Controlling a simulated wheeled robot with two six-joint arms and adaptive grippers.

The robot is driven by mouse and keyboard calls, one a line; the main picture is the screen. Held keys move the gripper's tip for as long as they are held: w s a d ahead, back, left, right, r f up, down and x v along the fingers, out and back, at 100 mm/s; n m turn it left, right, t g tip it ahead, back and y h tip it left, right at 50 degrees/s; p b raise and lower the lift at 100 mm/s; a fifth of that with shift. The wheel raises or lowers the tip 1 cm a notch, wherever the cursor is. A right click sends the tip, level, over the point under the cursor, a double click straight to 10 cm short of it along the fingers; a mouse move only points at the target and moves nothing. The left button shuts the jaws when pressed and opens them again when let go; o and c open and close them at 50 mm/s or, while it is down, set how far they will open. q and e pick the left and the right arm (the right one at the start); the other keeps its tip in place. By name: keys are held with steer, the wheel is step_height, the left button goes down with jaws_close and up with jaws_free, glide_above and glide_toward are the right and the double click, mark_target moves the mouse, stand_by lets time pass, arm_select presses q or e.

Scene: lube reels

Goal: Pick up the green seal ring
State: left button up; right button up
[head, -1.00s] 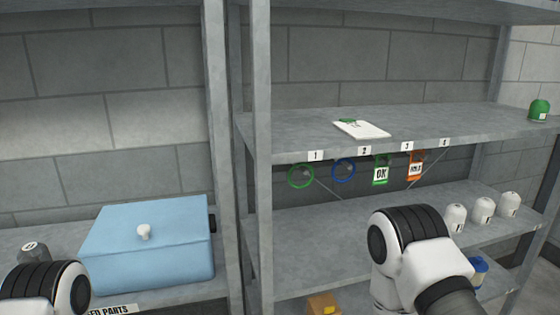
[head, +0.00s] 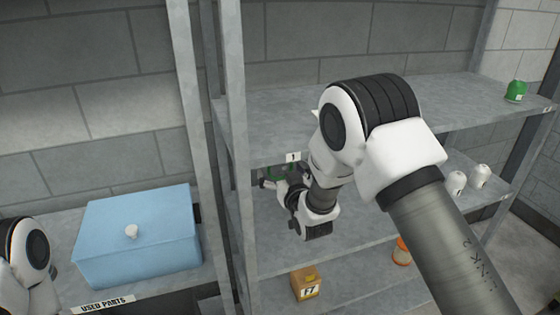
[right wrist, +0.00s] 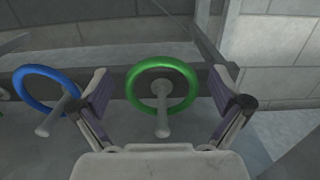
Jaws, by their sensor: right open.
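The green seal ring (right wrist: 163,63) hangs on a grey peg under the shelf edge. In the right wrist view it stands between the two spread fingers of my right gripper (right wrist: 160,85), with a gap on each side. In the head view a bit of green (head: 275,176) shows beside the right gripper (head: 271,182), below label 1; the rest is hidden by the gripper and arm. My left arm shows at the left edge of the head view, but its gripper is out of frame.
A blue ring (right wrist: 45,70) hangs on the neighbouring peg, close beside one finger. Label 1 (head: 292,157) is on the shelf edge. A blue box (head: 140,240) stands left of the upright (head: 232,130). A yellow-brown box (head: 306,284) sits on a lower shelf.

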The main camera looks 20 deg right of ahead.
steer(key=c, duration=0.8)
steer(key=shift+r+b, duration=0.55)
steer(key=shift+b, duration=0.15)
steer(key=s+b, duration=0.3)
steer(key=s, duration=1.5)
steer(key=shift+d+r, duration=0.2)
steer(key=shift+d, duration=0.1)
